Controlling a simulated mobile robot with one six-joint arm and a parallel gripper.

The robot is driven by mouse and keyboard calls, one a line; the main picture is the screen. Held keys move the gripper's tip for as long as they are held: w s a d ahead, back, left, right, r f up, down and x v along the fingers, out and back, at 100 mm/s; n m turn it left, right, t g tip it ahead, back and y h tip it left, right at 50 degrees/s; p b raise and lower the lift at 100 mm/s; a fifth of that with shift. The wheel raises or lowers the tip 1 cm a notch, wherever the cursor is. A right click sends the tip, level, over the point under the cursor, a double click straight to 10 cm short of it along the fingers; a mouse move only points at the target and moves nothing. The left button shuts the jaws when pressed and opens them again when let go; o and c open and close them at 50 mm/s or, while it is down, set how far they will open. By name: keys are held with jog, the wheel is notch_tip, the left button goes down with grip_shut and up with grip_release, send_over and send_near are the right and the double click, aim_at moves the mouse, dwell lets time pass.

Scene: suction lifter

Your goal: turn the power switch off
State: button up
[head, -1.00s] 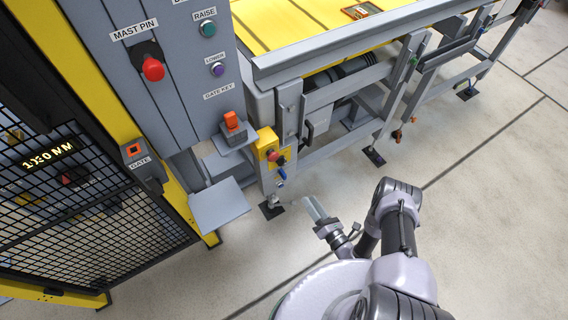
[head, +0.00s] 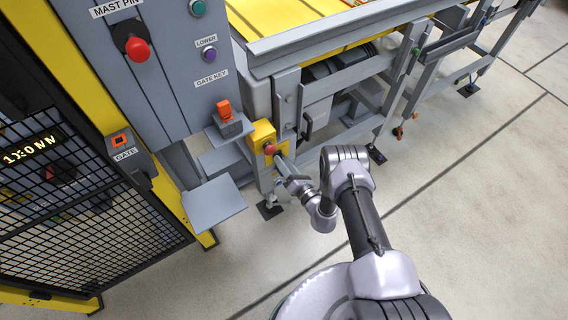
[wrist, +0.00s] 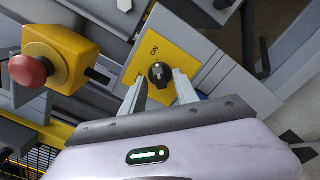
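The power switch (wrist: 159,74) is a black rotary knob with a pale pointer mark, on a yellow plate (wrist: 185,50) lettered ON, in the wrist view. My gripper (wrist: 160,84) is open, with one pale finger on each side of the knob in the picture. Whether the fingers touch the knob cannot be told. In the head view my gripper (head: 283,166) reaches to the yellow control box (head: 262,134) on the lifter's frame; the switch is hidden there behind my gripper and arm.
A red push button (wrist: 28,70) on a yellow housing is left of my gripper. In the head view an orange gate key (head: 224,109), a grey shelf (head: 214,201) and a mesh gate (head: 85,200) lie to the left. The floor right of my arm is clear.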

grip_shut()
jog(key=shift+n, duration=8.9)
grip_release()
